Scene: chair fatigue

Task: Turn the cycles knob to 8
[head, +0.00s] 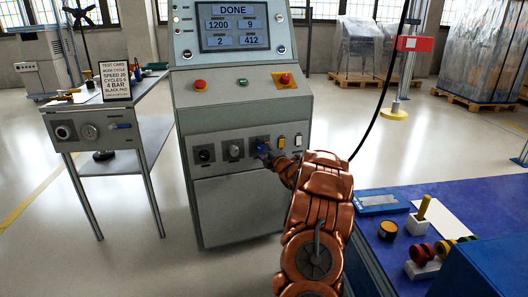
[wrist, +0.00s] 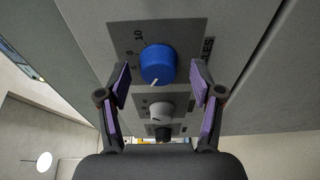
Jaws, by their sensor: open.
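The blue cycles knob (wrist: 158,62) sits on a dark grey plate (wrist: 190,32) on the machine's front panel. Its white pointer mark faces the lower left in the wrist view. A 10 and smaller numbers are printed left of the knob; which number the mark meets I cannot tell. My gripper (wrist: 159,70) is open, one purple-padded finger on each side of the knob, with visible gaps between pads and knob. In the head view my gripper (head: 268,154) is at the panel's rightmost round knob position and mostly covers the knob.
The grey machine (head: 228,216) has a screen (head: 232,26) reading DONE, 1200, 9, 2, 412. Two other knobs (head: 205,154) (head: 234,150) are left of my gripper. Switches (head: 298,140) are to its right. A blue bench (head: 388,265) stands at right, a side table (head: 95,128) at left.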

